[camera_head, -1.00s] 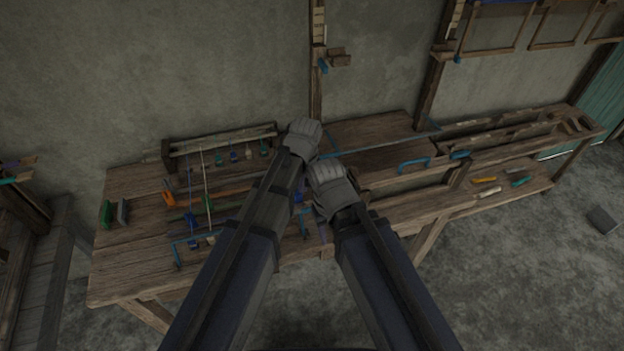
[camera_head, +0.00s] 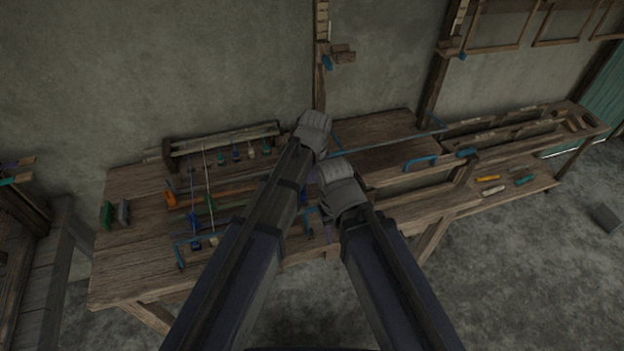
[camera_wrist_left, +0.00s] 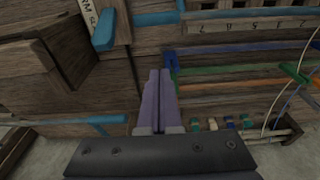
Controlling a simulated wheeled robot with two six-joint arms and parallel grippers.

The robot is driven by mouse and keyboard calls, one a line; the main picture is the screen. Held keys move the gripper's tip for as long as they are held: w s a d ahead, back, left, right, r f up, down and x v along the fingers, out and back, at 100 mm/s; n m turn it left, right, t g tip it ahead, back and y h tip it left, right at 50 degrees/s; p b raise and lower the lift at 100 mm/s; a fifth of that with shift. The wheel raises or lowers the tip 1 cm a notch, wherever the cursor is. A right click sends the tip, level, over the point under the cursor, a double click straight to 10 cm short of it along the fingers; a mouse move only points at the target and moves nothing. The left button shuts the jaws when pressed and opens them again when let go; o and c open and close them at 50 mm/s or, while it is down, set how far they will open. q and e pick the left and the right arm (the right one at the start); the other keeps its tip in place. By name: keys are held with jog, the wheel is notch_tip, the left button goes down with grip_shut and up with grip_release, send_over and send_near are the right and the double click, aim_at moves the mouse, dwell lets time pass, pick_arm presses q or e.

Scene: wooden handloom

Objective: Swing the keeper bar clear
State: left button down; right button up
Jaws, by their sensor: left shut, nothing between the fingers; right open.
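I cannot tell for certain which piece is the keeper bar. A long thin blue bar (camera_head: 385,143) lies across the bench to the right of my grippers, and a blue bar (camera_wrist_left: 80,120) shows at the left in the left wrist view. My left gripper (camera_head: 314,122) is over the middle of the bench; its purple fingers (camera_wrist_left: 160,75) are shut and empty, with a blue piece (camera_wrist_left: 171,66) just right of their tips. My right gripper (camera_head: 337,178) is lower and just right of it, open; its fingertips are hidden from the head camera.
The wooden bench (camera_head: 125,265) holds coloured rods and cords on the left. Blue handles (camera_head: 420,162) stand on the right frame. Small tools (camera_head: 490,179) lie on the lower right shelf. A wooden post (camera_head: 321,70) rises behind my left gripper.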

pick_arm(q)
jog(key=f+b, duration=0.4)
jog(key=f, duration=0.1)
jog(key=w+f+b, duration=0.1)
jog(key=f+b, duration=0.1)
jog(key=b, duration=0.1)
jog(key=shift+a+f, duration=0.15)
jog(key=shift+f, duration=0.25)
jog(key=shift+s+f, duration=0.1)
jog(key=shift+s, duration=0.1)
jog(key=s, duration=0.2)
jog(key=s+d+r+p, duration=0.1)
jog(key=shift+s+d, duration=0.1)
jog(key=shift+s, duration=0.05)
pick_arm(e)
notch_tip(320, 180, down, 7)
pick_arm(q)
jog(key=shift+r, duration=0.1)
pick_arm(e)
jog(key=shift+r, duration=0.1)
